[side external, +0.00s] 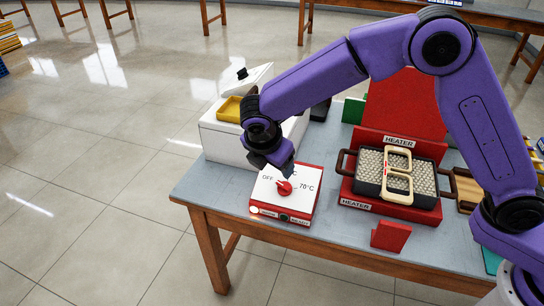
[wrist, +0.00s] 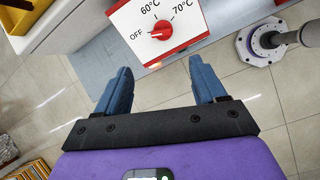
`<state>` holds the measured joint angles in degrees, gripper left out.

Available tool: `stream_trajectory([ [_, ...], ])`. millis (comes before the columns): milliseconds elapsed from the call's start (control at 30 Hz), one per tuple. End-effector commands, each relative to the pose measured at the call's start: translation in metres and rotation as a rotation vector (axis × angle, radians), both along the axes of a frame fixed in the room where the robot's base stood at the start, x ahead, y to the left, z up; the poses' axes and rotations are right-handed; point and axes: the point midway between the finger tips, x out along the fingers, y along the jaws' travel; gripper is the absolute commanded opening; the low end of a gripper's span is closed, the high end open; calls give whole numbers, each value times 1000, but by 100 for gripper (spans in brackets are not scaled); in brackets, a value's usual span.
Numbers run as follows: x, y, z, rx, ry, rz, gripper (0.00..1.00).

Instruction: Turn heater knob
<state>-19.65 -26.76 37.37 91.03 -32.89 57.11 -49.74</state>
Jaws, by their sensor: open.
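The red heater knob (side external: 284,187) sits on the white top of a small red-edged control box (side external: 298,206) at the table's front left. In the wrist view the knob (wrist: 161,30) shows whole, with OFF, 60°C and 70°C marked around it. Its pointer appears to face OFF. My gripper (wrist: 160,68) is open, its two blue fingers apart with nothing between them. In the wrist view the knob lies beyond the fingertips, roughly centred between them. In the side view my gripper hangs just above and behind the knob; whether it touches is unclear.
A red heater (side external: 350,204) with a black tray of pale beads (side external: 425,194) and cream eyeglass frames (side external: 398,160) stands to the right. A white box (side external: 222,140) with a yellow tray is behind left. A small red block (side external: 390,236) stands near the front edge.

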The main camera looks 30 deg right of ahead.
Motion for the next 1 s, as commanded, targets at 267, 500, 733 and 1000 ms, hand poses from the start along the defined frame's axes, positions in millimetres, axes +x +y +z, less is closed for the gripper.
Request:
stream_trajectory([
  [267,-6,7,17,1,0,1,70],
  [500,-6,7,18,1,0,1,70],
  [733,-6,6,18,1,0,1,70],
  [1000,-30,-14,32,72,0,-82,70],
])
